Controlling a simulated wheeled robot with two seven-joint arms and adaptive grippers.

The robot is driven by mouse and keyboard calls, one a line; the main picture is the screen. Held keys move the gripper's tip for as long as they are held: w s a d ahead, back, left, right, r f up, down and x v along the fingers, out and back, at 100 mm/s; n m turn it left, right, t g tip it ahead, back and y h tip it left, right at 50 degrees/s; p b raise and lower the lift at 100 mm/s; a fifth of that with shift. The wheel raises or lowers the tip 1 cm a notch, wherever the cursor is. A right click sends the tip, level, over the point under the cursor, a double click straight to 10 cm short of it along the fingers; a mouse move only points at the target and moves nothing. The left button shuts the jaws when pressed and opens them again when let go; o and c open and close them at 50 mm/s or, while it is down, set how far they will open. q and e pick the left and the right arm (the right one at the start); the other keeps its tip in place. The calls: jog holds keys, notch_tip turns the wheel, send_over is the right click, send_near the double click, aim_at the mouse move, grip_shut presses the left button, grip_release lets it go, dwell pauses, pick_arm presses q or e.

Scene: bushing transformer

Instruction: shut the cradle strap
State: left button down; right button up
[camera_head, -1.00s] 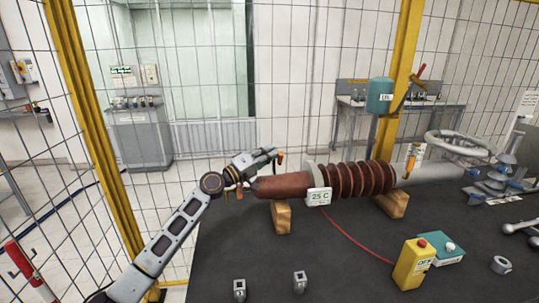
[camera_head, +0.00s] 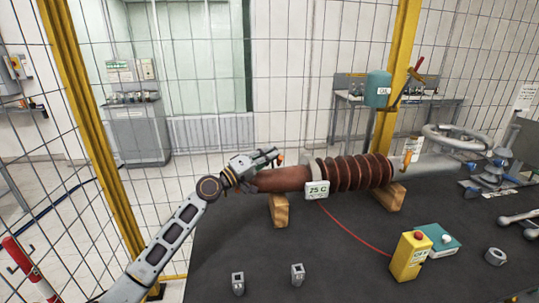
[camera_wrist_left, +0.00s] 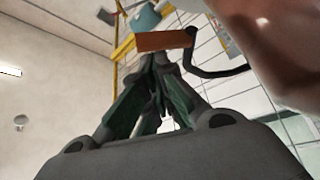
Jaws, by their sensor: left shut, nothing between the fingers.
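The brown bushing (camera_head: 282,180) lies across wooden cradle blocks, a left one (camera_head: 279,211) and a right one (camera_head: 391,198). My left gripper (camera_head: 273,155) is shut and empty above the bushing's left end. An orange tab (camera_head: 281,158) shows just beyond its fingertips. In the left wrist view, this orange tab (camera_wrist_left: 167,41) joins a black curved strap (camera_wrist_left: 200,72) and stands just past the shut fingertips (camera_wrist_left: 160,62). Whether the fingertips touch the tab I cannot tell. The strap is raised, not lying over the bushing. My right gripper is out of view.
A 25 C display (camera_head: 317,190) is in front of the bushing. A red cable crosses the black table (camera_head: 330,265) to a yellow button box (camera_head: 410,257). Two small grey blocks stand near the front. A wire fence (camera_head: 300,80) rises behind.

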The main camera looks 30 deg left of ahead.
pick_arm(q)
jog(key=shift+v, duration=5.95)
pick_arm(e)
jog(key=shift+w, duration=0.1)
pick_arm(q)
jog(key=shift+w+a, duration=0.1)
jog(key=shift+w, duration=0.05)
